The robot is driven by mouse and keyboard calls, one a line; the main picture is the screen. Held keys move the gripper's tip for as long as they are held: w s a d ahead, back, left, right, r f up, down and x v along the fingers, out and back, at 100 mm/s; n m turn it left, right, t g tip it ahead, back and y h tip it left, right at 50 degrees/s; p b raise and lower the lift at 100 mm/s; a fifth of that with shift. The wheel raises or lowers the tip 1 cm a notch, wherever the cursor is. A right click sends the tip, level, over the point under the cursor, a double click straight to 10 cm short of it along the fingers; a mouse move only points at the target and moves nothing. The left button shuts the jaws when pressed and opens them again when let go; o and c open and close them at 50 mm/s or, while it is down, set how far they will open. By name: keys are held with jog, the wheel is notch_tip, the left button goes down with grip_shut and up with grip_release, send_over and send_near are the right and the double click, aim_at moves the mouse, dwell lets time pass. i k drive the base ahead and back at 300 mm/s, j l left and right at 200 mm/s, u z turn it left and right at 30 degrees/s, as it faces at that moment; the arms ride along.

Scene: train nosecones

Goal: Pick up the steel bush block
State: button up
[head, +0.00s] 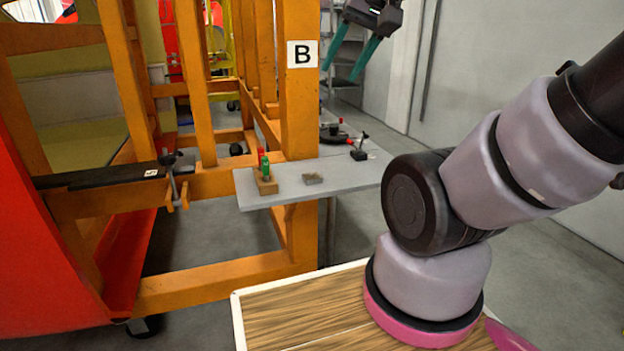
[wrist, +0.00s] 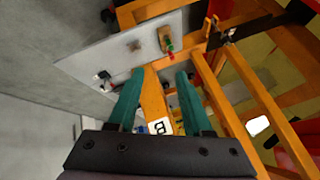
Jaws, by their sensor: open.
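The steel bush block is most likely the small grey block (head: 313,178) lying on the grey shelf plate (head: 290,196), right of a wooden block. In the wrist view a small brownish-grey block (wrist: 134,46) on the plate appears to be the same piece. My gripper (head: 339,72) is raised at the top of the head view, well above and behind the plate. Its two teal fingers are spread and empty. In the wrist view my gripper (wrist: 160,74) points past the orange post, with the block beyond the left fingertip, apart from it.
A wooden block (head: 266,186) with green and red pieces stands left of the grey block. A black stand (head: 359,154) and a dark round item with a red top (head: 334,136) sit farther back. An orange post (head: 300,110) marked B rises beside the plate.

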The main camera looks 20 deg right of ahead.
aim_at(313, 177)
jog(key=j+z, duration=0.35)
jog(key=j, duration=0.65)
jog(key=j+z, duration=0.3)
jog(key=j, duration=0.75)
